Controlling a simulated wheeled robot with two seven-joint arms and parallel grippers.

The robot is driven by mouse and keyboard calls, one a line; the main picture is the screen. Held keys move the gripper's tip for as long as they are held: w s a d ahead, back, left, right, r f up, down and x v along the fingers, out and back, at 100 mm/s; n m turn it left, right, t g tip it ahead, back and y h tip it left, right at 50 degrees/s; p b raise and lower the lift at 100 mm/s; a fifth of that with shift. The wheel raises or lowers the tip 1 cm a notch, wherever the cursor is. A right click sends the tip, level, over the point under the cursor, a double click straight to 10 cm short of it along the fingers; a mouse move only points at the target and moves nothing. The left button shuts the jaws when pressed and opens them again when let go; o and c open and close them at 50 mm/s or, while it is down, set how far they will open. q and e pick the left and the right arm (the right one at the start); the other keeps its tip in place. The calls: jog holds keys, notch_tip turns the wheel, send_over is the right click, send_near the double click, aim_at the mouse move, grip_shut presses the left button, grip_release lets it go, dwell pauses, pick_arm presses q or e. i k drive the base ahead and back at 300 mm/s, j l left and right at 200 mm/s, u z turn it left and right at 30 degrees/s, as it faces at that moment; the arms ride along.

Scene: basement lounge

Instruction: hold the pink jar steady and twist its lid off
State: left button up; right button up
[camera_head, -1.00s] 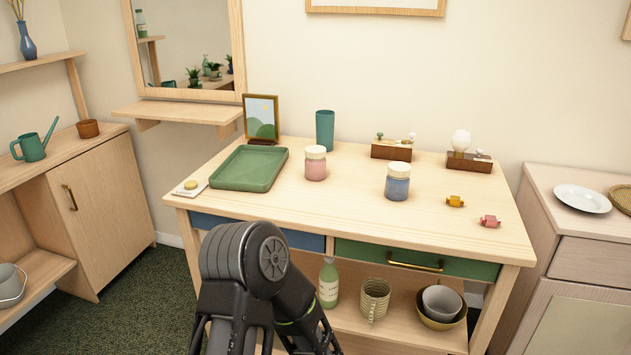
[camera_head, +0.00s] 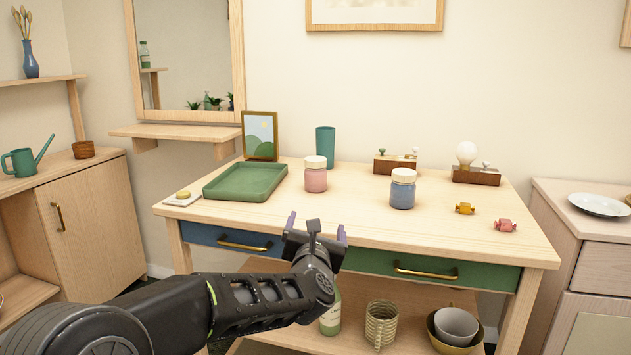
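The pink jar (camera_head: 316,180) stands upright on the wooden table, with its cream lid (camera_head: 316,162) on top. My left gripper (camera_head: 316,222) is at the table's front edge, in front of the pink jar and apart from it. Its two purple-tipped fingers are spread, with nothing seen between them. My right gripper is not in the picture. A blue jar (camera_head: 402,193) with a similar cream lid (camera_head: 403,175) stands to the right of the pink jar.
A green tray (camera_head: 244,196) lies left of the pink jar. A teal cup (camera_head: 325,147) stands behind it. Wooden blocks with a switch and bulb (camera_head: 476,175) are at the back right. The tabletop between the jars and front edge is clear.

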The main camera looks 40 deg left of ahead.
aim_at(314, 180)
jog(key=i+j, duration=0.85)
